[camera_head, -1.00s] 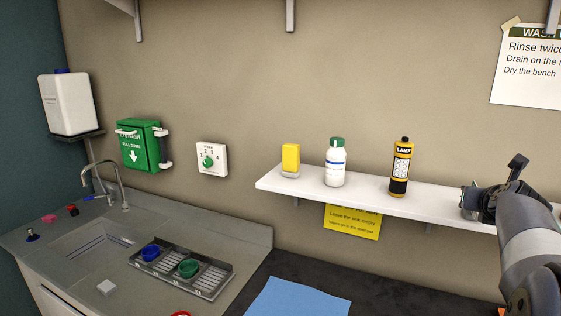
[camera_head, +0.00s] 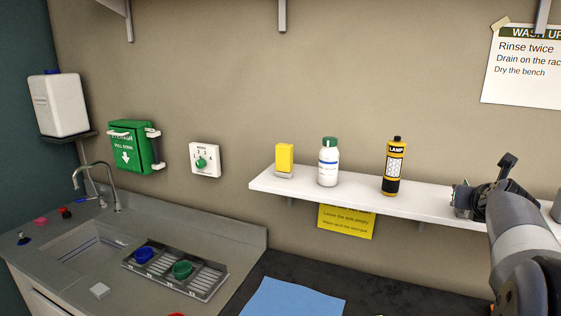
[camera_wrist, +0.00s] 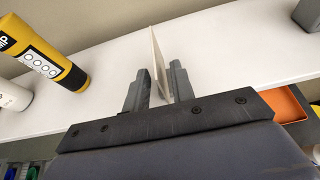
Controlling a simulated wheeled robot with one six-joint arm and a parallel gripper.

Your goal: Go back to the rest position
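My gripper (camera_wrist: 158,88) is at the right part of the white wall shelf (camera_head: 350,196). In the wrist view its two grey fingers stand apart, with the shelf showing below them. A thin pale upright panel (camera_wrist: 157,62) shows between and beyond the fingertips, close to the right finger; I cannot tell whether it touches. In the head view my gripper (camera_head: 464,200) is seen side-on at the shelf, and its fingertips are hard to make out.
A black and yellow lamp canister (camera_head: 393,168), a white bottle (camera_head: 328,164) and a yellow box (camera_head: 284,160) stand on the shelf left of my gripper. An orange tray (camera_wrist: 288,104) lies below. A blue mat (camera_head: 290,299) covers part of the bench.

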